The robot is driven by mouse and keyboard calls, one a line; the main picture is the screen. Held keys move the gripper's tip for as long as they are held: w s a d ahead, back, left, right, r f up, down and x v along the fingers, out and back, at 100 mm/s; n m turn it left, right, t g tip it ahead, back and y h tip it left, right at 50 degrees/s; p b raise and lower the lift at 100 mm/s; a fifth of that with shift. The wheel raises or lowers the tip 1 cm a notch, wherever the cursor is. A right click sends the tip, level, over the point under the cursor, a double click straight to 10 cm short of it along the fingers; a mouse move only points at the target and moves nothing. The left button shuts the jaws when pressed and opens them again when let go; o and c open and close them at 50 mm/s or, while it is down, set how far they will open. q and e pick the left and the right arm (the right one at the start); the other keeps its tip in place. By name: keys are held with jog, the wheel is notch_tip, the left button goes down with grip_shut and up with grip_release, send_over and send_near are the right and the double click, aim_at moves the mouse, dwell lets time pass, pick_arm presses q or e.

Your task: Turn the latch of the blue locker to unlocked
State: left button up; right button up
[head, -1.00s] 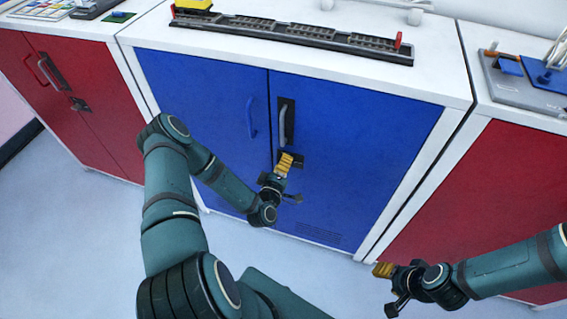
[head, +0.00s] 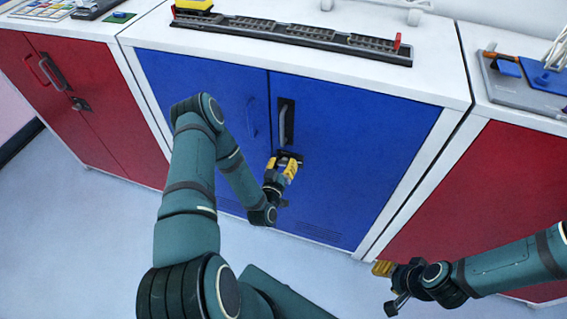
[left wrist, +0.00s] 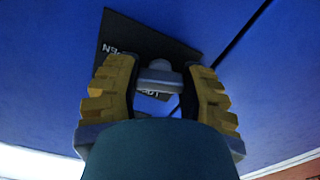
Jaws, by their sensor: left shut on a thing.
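The blue locker (head: 360,140) stands in the middle of the head view, its two doors shut. Its latch (head: 291,155) is low on the right door near the seam, below a grey bar handle. My left gripper (head: 282,166) is at the latch, shut on its grey knob (left wrist: 160,76), which sits between the yellow fingers in the left wrist view. A dark plate (left wrist: 140,38) with partly covered white lettering lies behind the knob. The latch's setting cannot be read. My right gripper (head: 384,269) hangs at the lower right, away from the locker; its finger gap is unclear.
Red lockers stand at the left (head: 85,110) and right (head: 490,200). The white top (head: 300,60) of the blue locker carries a dark rail track (head: 290,34). The pale floor (head: 90,230) in front is clear.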

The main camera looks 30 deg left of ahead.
pick_arm(q)
jog(key=shift+m, duration=1.6)
jog(key=o, duration=1.2)
jog(key=v, duration=1.2)
